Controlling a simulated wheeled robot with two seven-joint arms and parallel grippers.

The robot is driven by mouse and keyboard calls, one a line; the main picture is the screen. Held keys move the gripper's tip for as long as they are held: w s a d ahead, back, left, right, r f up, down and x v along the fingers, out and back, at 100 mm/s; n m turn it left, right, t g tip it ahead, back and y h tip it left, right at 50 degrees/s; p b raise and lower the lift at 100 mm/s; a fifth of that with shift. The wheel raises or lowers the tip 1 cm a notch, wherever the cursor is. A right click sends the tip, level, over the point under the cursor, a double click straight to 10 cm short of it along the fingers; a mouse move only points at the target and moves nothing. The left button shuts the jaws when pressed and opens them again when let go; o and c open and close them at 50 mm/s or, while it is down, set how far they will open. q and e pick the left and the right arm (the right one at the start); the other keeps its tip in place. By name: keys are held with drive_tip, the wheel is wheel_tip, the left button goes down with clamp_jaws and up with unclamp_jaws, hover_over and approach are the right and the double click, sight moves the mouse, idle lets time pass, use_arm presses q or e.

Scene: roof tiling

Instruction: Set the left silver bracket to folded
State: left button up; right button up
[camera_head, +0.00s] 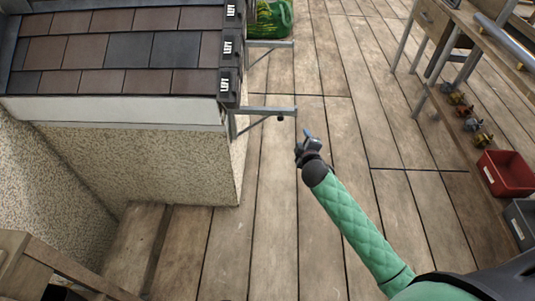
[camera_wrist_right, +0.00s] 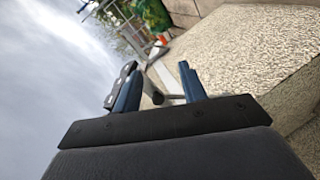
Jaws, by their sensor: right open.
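Two silver brackets stick out to the right from the roof's end wall in the head view. The nearer bracket (camera_head: 266,111) has its arm extended, with a small dark knob under it. The farther bracket (camera_head: 270,44) is also extended. Which of them counts as the left one I cannot tell for sure. My right gripper (camera_head: 307,137) is open and empty, just right of and below the nearer bracket's free end. In the right wrist view, the open fingers of my right gripper (camera_wrist_right: 158,86) frame a silver bracket (camera_wrist_right: 167,78) lying beyond them. My left gripper is not in view.
A tiled roof (camera_head: 120,50) on a pebbled wall (camera_head: 140,160) fills the left. A green bag (camera_head: 272,18) stands behind the brackets. A workbench (camera_head: 470,30), a red bin (camera_head: 503,172) and several small clamps (camera_head: 470,123) are at right. Plank floor between is clear.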

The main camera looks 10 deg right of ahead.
sight(281, 119)
drive_tip(key=w+a+r+n+t+y, duration=0.25)
drive_tip(key=a+r+n+y, duration=0.2)
drive_tip(key=n, duration=0.25)
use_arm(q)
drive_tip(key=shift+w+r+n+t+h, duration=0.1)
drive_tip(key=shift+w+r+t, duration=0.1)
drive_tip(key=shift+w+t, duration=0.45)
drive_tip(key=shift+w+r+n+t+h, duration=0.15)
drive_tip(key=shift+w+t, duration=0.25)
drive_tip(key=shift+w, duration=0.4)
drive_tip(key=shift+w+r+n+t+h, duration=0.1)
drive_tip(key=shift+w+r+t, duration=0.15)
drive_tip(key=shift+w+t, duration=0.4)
use_arm(e)
drive_tip(key=shift+t, duration=0.25)
drive_tip(key=shift+w+a+f, duration=0.2)
drive_tip(key=shift+w+a, duration=0.1)
drive_tip(key=shift+w, duration=0.9)
drive_tip(key=shift+w+a+f, duration=0.2)
drive_tip(key=shift+w+a, duration=0.05)
drive_tip(key=shift+w, duration=0.9)
drive_tip(key=shift+w+a+f, duration=0.2)
drive_tip(key=shift+w+a, duration=0.1)
drive_tip(key=shift+w, duration=0.9)
clamp_jaws()
